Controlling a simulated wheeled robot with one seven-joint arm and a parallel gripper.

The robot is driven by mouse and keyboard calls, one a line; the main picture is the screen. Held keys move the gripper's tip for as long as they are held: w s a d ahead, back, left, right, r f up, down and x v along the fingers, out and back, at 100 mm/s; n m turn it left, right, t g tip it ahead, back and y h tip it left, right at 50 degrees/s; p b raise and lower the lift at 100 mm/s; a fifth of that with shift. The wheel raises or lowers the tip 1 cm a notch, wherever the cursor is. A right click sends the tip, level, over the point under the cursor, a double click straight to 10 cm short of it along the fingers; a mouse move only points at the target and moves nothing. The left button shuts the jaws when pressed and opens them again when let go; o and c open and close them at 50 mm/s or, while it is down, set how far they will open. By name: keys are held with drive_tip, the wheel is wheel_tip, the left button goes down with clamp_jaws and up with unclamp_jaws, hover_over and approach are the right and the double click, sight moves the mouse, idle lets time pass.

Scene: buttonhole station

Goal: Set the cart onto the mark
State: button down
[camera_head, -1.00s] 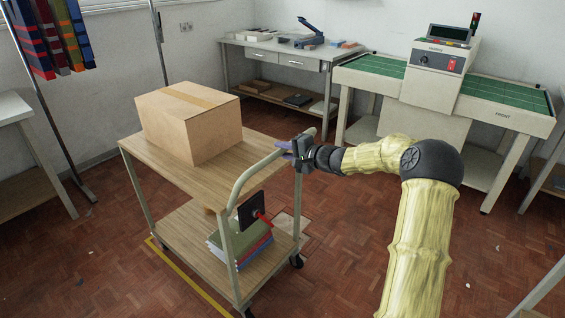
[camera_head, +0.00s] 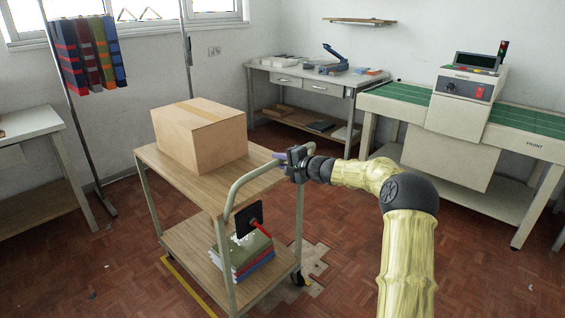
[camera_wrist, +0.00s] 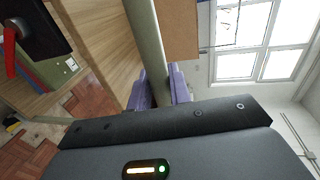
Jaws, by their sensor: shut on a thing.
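The cart (camera_head: 190,181) is a two-shelf wooden trolley with a pale metal frame and dark castors. It stands left of centre in the head view. My gripper (camera_head: 280,157) is shut on the cart's push handle (camera_head: 238,184) at its right side. In the wrist view, the purple fingers (camera_wrist: 160,92) sit on either side of the handle bar (camera_wrist: 146,42). A yellow line (camera_head: 186,285) shows on the floor along the cart's left side. It may be part of the mark; the rest of it is hidden by the cart.
A clothes rack (camera_head: 92,150) and side table (camera_head: 28,127) stand left. A workbench (camera_head: 300,82) and a green-topped machine (camera_head: 465,115) stand behind.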

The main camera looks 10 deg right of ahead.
drive_tip(key=shift+w+r, duration=0.15)
drive_tip(key=shift+r, duration=0.15)
drive_tip(key=c, duration=1.3)
unclamp_jaws()
drive_tip(key=shift+w+f, duration=0.2)
drive_tip(key=shift+f, duration=0.05)
drive_tip(key=shift+c, duration=0.2)
drive_tip(key=shift+s, duration=0.1)
drive_tip(key=v, duration=1.7)
drive_tip(key=shift+s+d+r, duration=0.1)
drive_tip(key=shift+s, duration=0.05)
